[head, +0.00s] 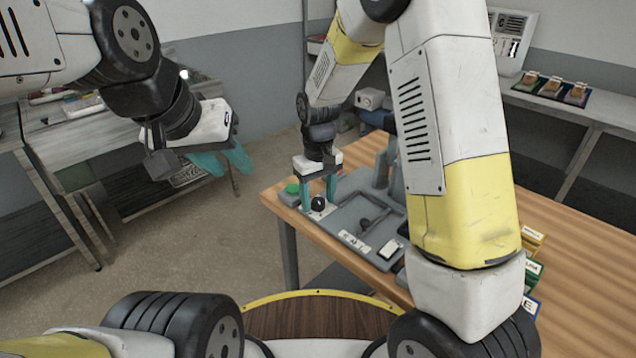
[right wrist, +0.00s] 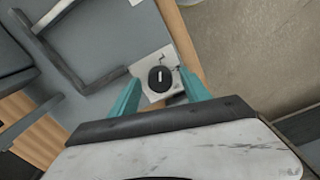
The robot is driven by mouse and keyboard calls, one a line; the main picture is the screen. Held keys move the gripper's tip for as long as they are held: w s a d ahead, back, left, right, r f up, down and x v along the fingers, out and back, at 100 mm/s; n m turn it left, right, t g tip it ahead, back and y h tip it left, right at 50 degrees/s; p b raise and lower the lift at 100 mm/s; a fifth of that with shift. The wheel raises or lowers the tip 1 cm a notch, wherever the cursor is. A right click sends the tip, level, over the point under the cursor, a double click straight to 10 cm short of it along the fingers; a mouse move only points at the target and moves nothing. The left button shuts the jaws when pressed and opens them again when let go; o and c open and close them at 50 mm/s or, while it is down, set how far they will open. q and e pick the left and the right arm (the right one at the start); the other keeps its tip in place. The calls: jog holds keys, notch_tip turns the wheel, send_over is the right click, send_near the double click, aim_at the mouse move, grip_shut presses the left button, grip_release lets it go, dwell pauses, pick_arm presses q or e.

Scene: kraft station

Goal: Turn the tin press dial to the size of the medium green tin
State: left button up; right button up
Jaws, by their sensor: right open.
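The press dial is a black round knob (head: 318,203) on a white plate at the near left corner of the grey press (head: 352,198). In the right wrist view the knob (right wrist: 160,78) carries a short white line running nearly up and down the picture. My right gripper (head: 319,199) is open, with its teal fingers on either side of the knob; in the right wrist view (right wrist: 161,81) gaps show between fingers and knob. My left gripper (head: 235,171) hangs empty off the table, fingers apart. I cannot identify a medium green tin.
A green button (head: 292,188) is beside the dial. Boxes with yellow (head: 532,236), green (head: 533,268) and blue (head: 530,305) labels stand at the right, partly behind my right arm. Three small items (head: 550,87) lie on the back bench. The wooden table (head: 580,260) is clear at right.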

grip_shut()
jog(key=shift+m, duration=0.3)
jog(key=m, duration=1.1)
dwell(0.4)
dwell(0.3)
grip_release()
